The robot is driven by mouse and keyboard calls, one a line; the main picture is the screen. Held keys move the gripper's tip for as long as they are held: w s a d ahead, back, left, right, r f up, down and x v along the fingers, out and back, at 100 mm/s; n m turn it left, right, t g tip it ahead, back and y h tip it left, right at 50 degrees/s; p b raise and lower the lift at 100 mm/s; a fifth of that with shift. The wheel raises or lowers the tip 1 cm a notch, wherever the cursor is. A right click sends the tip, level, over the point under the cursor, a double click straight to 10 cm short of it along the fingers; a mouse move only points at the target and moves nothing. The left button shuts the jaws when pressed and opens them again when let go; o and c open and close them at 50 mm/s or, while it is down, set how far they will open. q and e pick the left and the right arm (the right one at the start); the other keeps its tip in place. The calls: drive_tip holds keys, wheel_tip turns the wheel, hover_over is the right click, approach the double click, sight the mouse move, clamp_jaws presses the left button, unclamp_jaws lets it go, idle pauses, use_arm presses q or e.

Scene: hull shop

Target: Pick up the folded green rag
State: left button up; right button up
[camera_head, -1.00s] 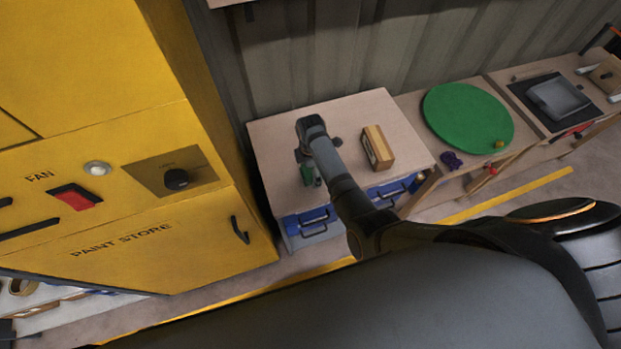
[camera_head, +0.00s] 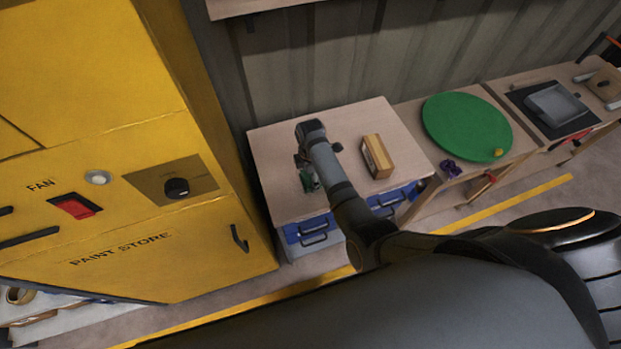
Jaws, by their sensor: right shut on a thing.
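The folded green rag (camera_head: 308,180) shows as a small dark green patch above the left wooden bench top (camera_head: 275,143), mostly hidden behind my right wrist. My right gripper (camera_head: 303,167) points down at the rag and is shut on it. The fingers are small and partly covered by the arm, and I cannot tell whether the rag still touches the bench. My left gripper is not in view.
A wooden block (camera_head: 378,156) stands close to the right of my wrist. Blue drawers (camera_head: 313,229) are under the bench. A green disc (camera_head: 465,125) lies on the bench to the right. The yellow paint store cabinet (camera_head: 120,180) stands at left.

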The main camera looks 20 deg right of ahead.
drive_tip(key=s+d+r+b, duration=0.1)
drive_tip(key=s+d+r, duration=0.1)
drive_tip(key=s+r, duration=0.3)
drive_tip(key=s+d+r+b, duration=0.1)
drive_tip(key=s+d+r, duration=0.1)
drive_tip(key=s+r, duration=0.3)
drive_tip(key=s, duration=0.3)
drive_tip(key=shift+d+b, duration=0.3)
drive_tip(key=shift+d, duration=0.1)
drive_tip(key=shift+s, duration=0.15)
idle(0.7)
